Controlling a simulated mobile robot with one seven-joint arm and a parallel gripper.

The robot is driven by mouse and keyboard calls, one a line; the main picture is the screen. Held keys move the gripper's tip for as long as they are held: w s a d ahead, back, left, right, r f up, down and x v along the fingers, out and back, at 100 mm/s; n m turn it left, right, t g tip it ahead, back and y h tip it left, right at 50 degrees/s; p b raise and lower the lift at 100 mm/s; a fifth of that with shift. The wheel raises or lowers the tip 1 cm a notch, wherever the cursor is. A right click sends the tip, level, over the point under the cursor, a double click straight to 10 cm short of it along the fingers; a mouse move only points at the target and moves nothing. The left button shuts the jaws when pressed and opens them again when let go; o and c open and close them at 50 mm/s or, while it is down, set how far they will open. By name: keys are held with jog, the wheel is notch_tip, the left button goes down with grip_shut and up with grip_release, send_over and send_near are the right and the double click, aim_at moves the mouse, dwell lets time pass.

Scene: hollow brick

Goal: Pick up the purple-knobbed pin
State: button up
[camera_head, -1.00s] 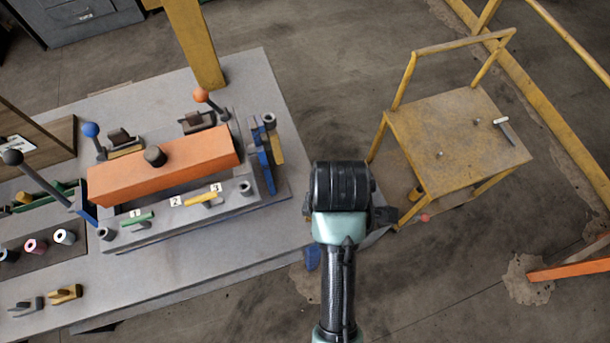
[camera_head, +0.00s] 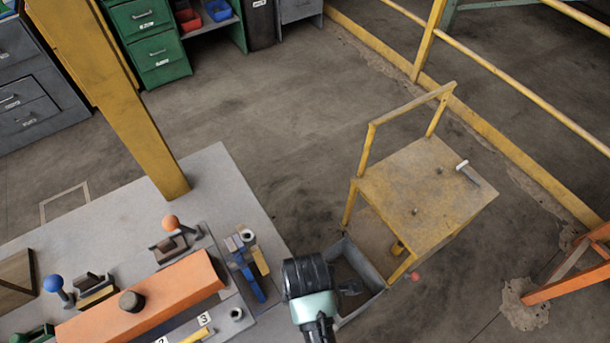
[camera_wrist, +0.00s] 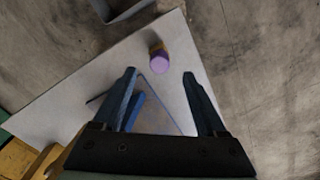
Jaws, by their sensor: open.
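The purple-knobbed pin (camera_wrist: 160,62) shows in the wrist view, near the corner of the grey table top (camera_wrist: 172,32). Its round purple end faces the camera, with a brownish-yellow part behind it. My gripper (camera_wrist: 160,77) is open, and its two dark fingers are apart. The pin appears just beyond the fingertips, between their lines, with nothing held. In the head view I cannot make out the pin, and my arm covers the table's near corner.
An orange block (camera_head: 150,305) with levers stands on the table. Blue clamp parts (camera_head: 247,272) sit at its right end. A grey open bin (camera_head: 362,262) lies on the floor beside a yellow step stand (camera_head: 425,190). A yellow post (camera_head: 135,110) rises at the table's back.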

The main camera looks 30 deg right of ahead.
jog(key=shift+f+p, duration=0.6)
jog(key=shift+f, duration=1.9)
jog(key=shift+c, duration=0.2)
grip_shut()
